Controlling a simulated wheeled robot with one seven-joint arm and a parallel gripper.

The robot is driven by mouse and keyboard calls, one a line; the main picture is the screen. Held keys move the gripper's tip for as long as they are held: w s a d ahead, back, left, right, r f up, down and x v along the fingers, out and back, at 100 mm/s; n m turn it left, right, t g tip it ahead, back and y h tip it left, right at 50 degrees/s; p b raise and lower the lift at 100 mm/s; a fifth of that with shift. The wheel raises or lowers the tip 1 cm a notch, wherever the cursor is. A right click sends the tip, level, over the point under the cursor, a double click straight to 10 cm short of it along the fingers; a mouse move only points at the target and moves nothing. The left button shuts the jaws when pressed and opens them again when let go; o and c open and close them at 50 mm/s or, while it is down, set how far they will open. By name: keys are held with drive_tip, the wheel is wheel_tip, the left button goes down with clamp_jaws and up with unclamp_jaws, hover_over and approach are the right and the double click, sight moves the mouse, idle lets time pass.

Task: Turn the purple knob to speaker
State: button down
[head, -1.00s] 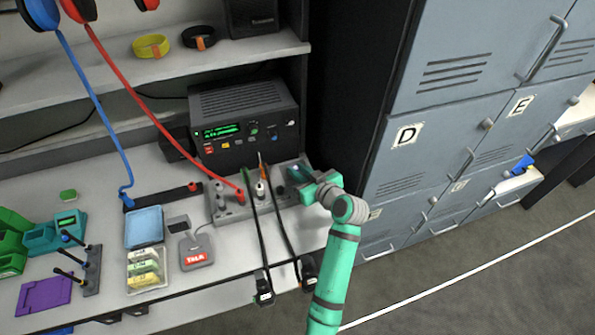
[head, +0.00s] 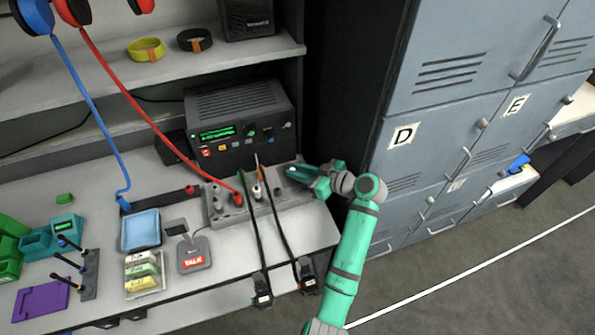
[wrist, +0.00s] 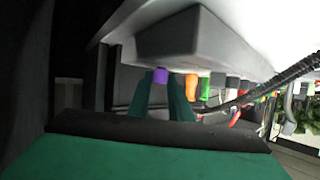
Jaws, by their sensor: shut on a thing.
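The purple knob (wrist: 160,76) shows in the wrist view, between the tips of my two teal fingers. My gripper (wrist: 161,88) is shut on it. In the head view my gripper (head: 303,175) reaches in from the right over the right end of the grey jack panel (head: 282,205). There the knob is hidden by the fingers. I cannot read a speaker label or the knob's pointer in either view.
Orange (wrist: 192,86) and green (wrist: 205,87) plugs stand beside the knob. Black cables (head: 262,245) run from the panel across the desk. A radio (head: 240,120) stands behind it. Lockers (head: 430,140) are at the right.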

drive_tip(key=c, duration=1.6)
unclamp_jaws()
drive_tip(key=shift+r, duration=0.35)
wheel_tip(320, 180, up, 3)
drive_tip(key=shift+f, duration=0.2)
drive_tip(key=s+r, duration=0.3)
drive_tip(key=s, duration=0.1)
drive_tip(key=s+r, duration=0.3)
drive_tip(key=s, duration=0.2)
drive_tip(key=s+r, duration=0.3)
drive_tip(key=s, duration=0.2)
drive_tip(key=shift+a+r, duration=0.15)
drive_tip(key=shift+r, duration=0.15)
